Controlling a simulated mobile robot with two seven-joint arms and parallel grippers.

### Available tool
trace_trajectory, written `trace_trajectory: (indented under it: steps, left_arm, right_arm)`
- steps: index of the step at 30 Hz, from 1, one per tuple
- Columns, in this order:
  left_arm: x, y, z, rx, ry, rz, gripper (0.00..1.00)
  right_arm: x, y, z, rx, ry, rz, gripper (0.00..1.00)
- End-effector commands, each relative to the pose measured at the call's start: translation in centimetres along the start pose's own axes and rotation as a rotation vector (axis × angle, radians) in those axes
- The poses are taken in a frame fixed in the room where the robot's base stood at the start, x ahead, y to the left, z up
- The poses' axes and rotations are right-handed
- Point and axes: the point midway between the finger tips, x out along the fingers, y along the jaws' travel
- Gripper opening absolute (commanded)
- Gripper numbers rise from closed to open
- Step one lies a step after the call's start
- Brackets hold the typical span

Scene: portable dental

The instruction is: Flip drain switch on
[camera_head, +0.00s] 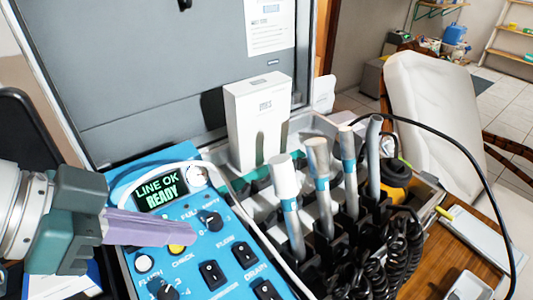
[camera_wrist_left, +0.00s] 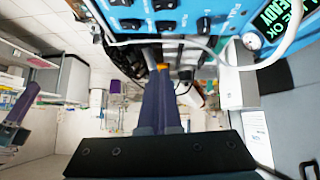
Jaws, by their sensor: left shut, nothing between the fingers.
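The blue control panel (camera_head: 195,268) carries a lit display reading LINE OK READY, knobs, buttons and black rocker switches. The DRAIN label lies between an upper rocker switch (camera_head: 245,255) and a lower rocker switch (camera_head: 267,290); I cannot tell which it names. My left gripper (camera_head: 192,234) is shut and empty, its purple fingers over the panel's left part, left of the switches. In the left wrist view the shut fingers (camera_wrist_left: 161,78) point at the panel's edge, with rocker switches (camera_wrist_left: 165,26) near the top. What seems my right gripper (camera_wrist_left: 20,108) shows at far left; its jaw state is unclear.
Several handpieces (camera_head: 318,165) stand in black holders with coiled cords right of the panel. A white box (camera_head: 257,120) stands behind, against the grey case lid (camera_head: 180,65). A white hose curves along the panel. A wooden table (camera_head: 450,270) is at right.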

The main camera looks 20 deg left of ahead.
Motion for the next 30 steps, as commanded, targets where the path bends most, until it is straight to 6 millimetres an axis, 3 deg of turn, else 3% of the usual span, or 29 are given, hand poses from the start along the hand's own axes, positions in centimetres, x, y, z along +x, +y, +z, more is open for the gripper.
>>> trace_trajectory:
  steps: [11, 26, 30]
  left_arm:
    - [0.7, 0.0, -0.1, -0.003, 0.002, 0.000, 0.00]
    - [10.4, 0.0, -0.1, -0.002, 0.001, 0.001, 0.00]
    - [11.8, 0.0, 1.8, -0.001, -0.002, 0.000, 0.00]
  right_arm:
    - [0.0, 0.0, 0.0, -0.001, 0.000, 0.000, 0.46]
    - [1.5, 0.2, 0.5, -0.009, 0.000, 0.006, 0.46]
    - [1.9, 0.2, 0.6, -0.009, 0.000, 0.006, 0.46]
